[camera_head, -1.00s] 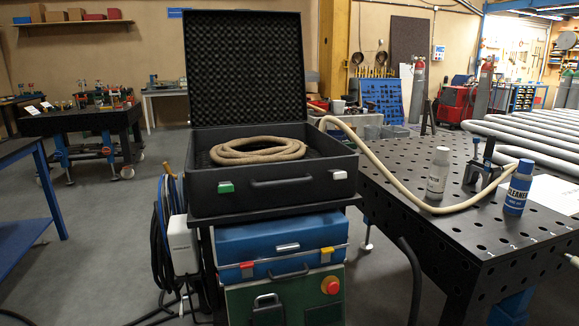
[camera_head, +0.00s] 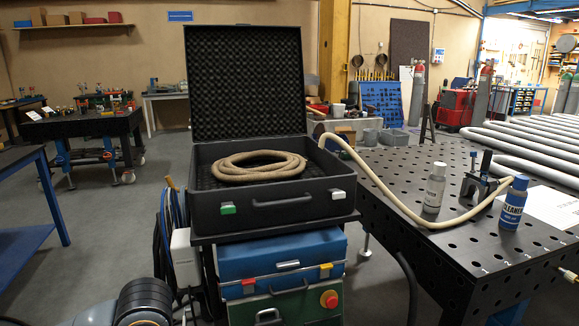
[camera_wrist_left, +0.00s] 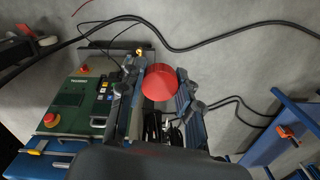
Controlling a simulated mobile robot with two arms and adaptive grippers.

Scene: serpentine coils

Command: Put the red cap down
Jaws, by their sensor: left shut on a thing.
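The red cap (camera_wrist_left: 159,82) is a round red disc, seen in the left wrist view. My left gripper (camera_wrist_left: 160,90) is shut on it, with one finger on each side of the cap. Below the held cap, the view shows the green and blue cases and grey floor; the cap's height above them cannot be told. In the head view only a grey part of my left arm shows at the bottom left; the cap and gripper are out of that picture. My right gripper is in neither view.
An open black case (camera_head: 272,209) holding a coiled hose (camera_head: 258,167) stands on stacked blue (camera_head: 280,256) and green cases. The perforated table (camera_head: 470,240) at right bears a grey bottle (camera_head: 434,188), a blue cleaner bottle (camera_head: 513,204) and a clamp (camera_head: 482,182).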

